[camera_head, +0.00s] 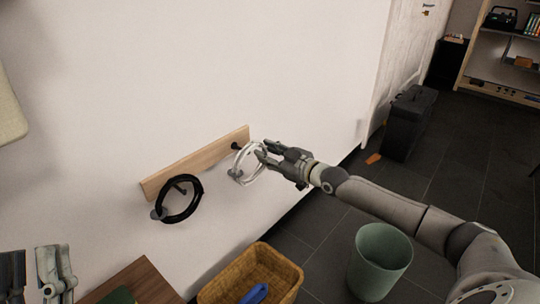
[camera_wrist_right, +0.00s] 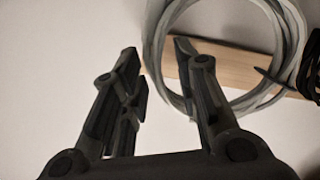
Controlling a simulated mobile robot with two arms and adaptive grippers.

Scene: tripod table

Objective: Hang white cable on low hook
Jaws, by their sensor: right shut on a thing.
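The white cable (camera_head: 238,172) is a coiled ring in front of the right end of the wooden hook board (camera_head: 215,150). My right gripper (camera_head: 262,153) is shut on the ring's right side. The ring also shows in the right wrist view (camera_wrist_right: 152,40), partly behind one finger. A dark hook (camera_head: 236,146) sticks out at the board's right end, by the ring's upper left edge. A dark hook tip (camera_wrist_right: 265,76) shows across the ring's opening; I cannot tell whether the ring is around it. My left gripper (camera_head: 33,275) is at the lower left, fingers apart and empty.
A black cable (camera_head: 196,202) hangs on a hook at the board's left end. Below are a wicker basket (camera_head: 222,288) with a blue item, a green bin (camera_head: 380,262) and a brown tabletop (camera_head: 145,285). A black case (camera_head: 410,120) stands by the wall.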

